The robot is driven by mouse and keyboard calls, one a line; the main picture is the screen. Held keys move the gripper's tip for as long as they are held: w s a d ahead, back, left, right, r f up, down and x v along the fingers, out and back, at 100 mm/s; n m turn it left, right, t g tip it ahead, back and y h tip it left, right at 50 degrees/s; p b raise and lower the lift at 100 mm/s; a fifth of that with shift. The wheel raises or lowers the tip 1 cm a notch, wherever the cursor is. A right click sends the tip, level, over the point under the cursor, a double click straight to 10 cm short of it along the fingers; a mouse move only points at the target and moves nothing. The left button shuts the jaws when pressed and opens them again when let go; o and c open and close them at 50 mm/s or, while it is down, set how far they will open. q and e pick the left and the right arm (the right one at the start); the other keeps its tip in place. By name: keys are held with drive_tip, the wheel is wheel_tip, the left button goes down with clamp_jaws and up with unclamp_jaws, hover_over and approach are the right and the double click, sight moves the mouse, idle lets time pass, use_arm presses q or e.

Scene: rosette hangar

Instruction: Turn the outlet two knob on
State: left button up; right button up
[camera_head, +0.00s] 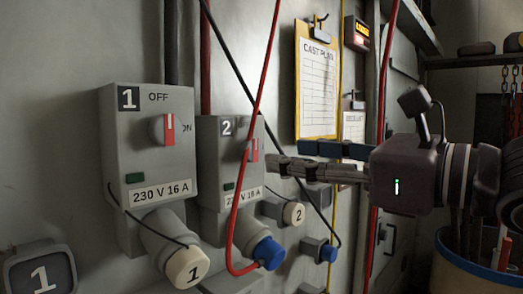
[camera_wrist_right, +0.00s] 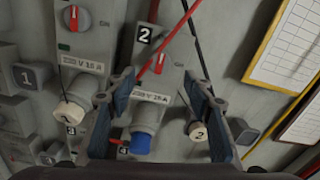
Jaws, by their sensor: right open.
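The outlet two box (camera_head: 223,134) is a grey wall unit marked 2, with a blue plug (camera_head: 268,253) below it. Its knob (camera_head: 254,149) has a red pointer that looks about upright; a red cable and a black cable partly cover the box front. The knob also shows in the right wrist view (camera_wrist_right: 160,63), ahead of the fingers and between them. My right gripper (camera_head: 284,156) is open and empty, with its fingertips to the right of the knob and apart from it. My left gripper is not in view.
The outlet one box (camera_head: 148,100) stands to the left, its red knob pointer upright at OFF. The red cable (camera_head: 236,210) hangs down to the blue plug. A black cable (camera_head: 237,70) slants across. A yellow clipboard (camera_head: 318,85) hangs at the right. A bin (camera_head: 470,268) stands lower right.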

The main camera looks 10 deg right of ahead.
sight(255, 151)
drive_tip(key=p+x, duration=0.3)
drive_tip(key=x, duration=0.3)
drive_tip(key=shift+w+a+r, duration=0.15)
drive_tip(key=shift+w, duration=0.05)
drive_tip(key=shift+w+a+p, duration=0.35)
drive_tip(key=shift+w+p, duration=0.05)
drive_tip(key=shift+w, duration=0.05)
